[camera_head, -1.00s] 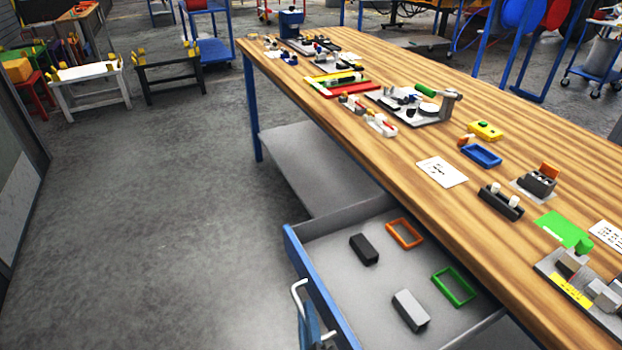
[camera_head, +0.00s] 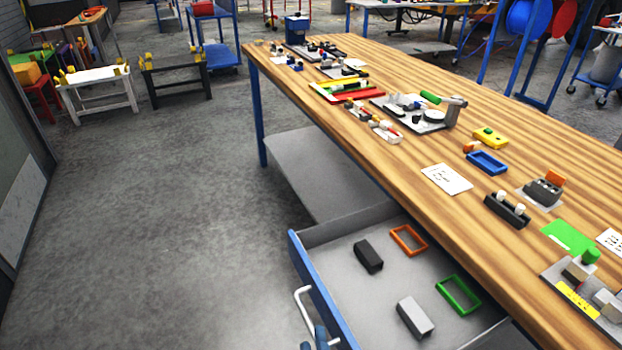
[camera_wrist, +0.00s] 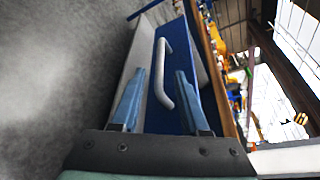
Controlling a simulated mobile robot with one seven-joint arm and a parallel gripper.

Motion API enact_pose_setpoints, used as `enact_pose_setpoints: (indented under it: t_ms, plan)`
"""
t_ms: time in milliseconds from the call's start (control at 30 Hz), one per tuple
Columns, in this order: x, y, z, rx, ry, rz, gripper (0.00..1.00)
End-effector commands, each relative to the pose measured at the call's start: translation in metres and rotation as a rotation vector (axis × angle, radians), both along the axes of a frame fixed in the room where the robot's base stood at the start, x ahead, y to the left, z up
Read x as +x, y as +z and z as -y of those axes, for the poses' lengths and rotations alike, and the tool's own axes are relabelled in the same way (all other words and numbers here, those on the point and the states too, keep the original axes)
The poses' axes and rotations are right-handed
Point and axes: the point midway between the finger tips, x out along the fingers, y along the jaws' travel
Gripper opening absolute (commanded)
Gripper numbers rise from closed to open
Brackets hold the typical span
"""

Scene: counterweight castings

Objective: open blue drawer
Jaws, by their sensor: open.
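The blue drawer (camera_head: 322,291) under the workbench stands pulled out, its grey interior open to view. Its blue front carries a white bar handle (camera_head: 303,300). In the wrist view, the handle (camera_wrist: 162,72) shows against the blue front (camera_wrist: 180,45). My gripper (camera_wrist: 159,74) is open, with its two blue-grey fingers apart and the handle showing in the gap between them. No grip on the handle is visible. In the head view, only the tips of my gripper (camera_head: 317,340) show at the bottom edge, beside the handle's lower end.
The drawer holds a black block (camera_head: 369,256), a grey block (camera_head: 415,317), an orange frame (camera_head: 409,240) and a green frame (camera_head: 458,294). The wooden bench top (camera_head: 400,175) bears many small parts. The floor (camera_head: 160,230) left of the drawer is clear.

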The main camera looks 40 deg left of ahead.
Motion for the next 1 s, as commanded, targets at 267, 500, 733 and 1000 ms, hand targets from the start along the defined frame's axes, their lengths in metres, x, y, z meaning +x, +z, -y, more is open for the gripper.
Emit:
enact_pose_setpoints:
  t_ms: [267, 500, 733, 1000]
  plan:
    - [-0.035, 0.012, 0.044, 0.0, -0.002, -0.001, 0.45]
    - [-0.047, 0.016, 0.059, 0.0, 0.0, 0.0, 0.45]
    - [-0.047, 0.017, 0.06, -0.001, 0.0, 0.001, 0.45]
    - [-0.047, 0.017, 0.06, 0.0, 0.0, 0.0, 0.45]
